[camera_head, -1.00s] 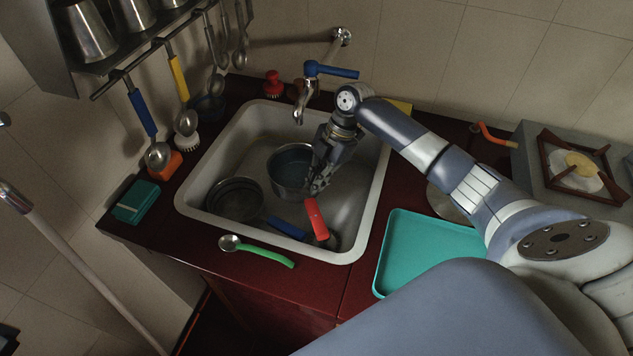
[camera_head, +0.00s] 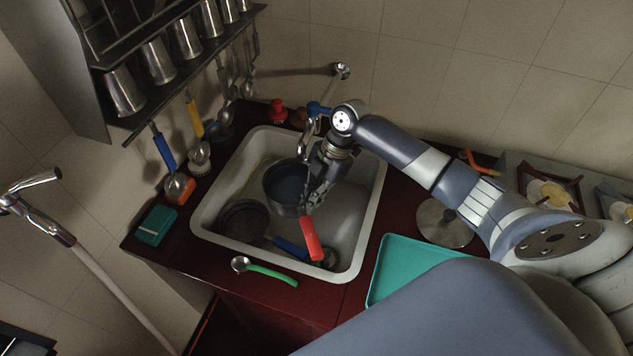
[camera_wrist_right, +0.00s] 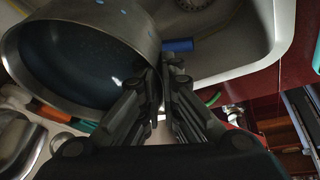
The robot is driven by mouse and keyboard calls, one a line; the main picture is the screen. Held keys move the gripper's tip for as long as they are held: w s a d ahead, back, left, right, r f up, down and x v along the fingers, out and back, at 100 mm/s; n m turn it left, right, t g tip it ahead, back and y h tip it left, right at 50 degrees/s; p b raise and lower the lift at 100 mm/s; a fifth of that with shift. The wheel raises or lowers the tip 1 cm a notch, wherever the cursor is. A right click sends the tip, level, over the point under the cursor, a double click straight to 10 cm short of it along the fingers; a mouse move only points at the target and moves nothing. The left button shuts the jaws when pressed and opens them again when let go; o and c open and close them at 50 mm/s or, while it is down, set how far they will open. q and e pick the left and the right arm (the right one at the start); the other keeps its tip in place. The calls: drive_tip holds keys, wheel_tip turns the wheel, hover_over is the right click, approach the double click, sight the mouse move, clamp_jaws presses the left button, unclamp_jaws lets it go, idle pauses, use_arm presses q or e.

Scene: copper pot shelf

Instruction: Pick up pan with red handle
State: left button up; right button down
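The pan with the red handle (camera_head: 311,239) is in the sink (camera_head: 352,258). Its round metal body (camera_head: 287,184) is at the middle of the basin, and the handle points toward the front right. My right gripper (camera_head: 308,205) is at the pan's right side near the handle's root. In the right wrist view the fingers (camera_wrist_right: 163,82) are close together at the edge of the pan's wall (camera_wrist_right: 92,48) and look shut on it, though the contact is partly hidden. My left gripper is not in view.
A darker pan (camera_head: 243,218) with a blue handle (camera_head: 291,248) lies beside it in the sink. The faucet (camera_head: 308,140) stands behind. A green-handled spoon (camera_head: 270,273) lies in front. A teal tray (camera_head: 405,262) is right, and utensils hang at the left.

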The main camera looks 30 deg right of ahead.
drive_tip(key=s+a+p, duration=0.6)
drive_tip(key=s+a, duration=2.1)
drive_tip(key=a, duration=0.4)
drive_tip(key=shift+s+r, duration=0.15)
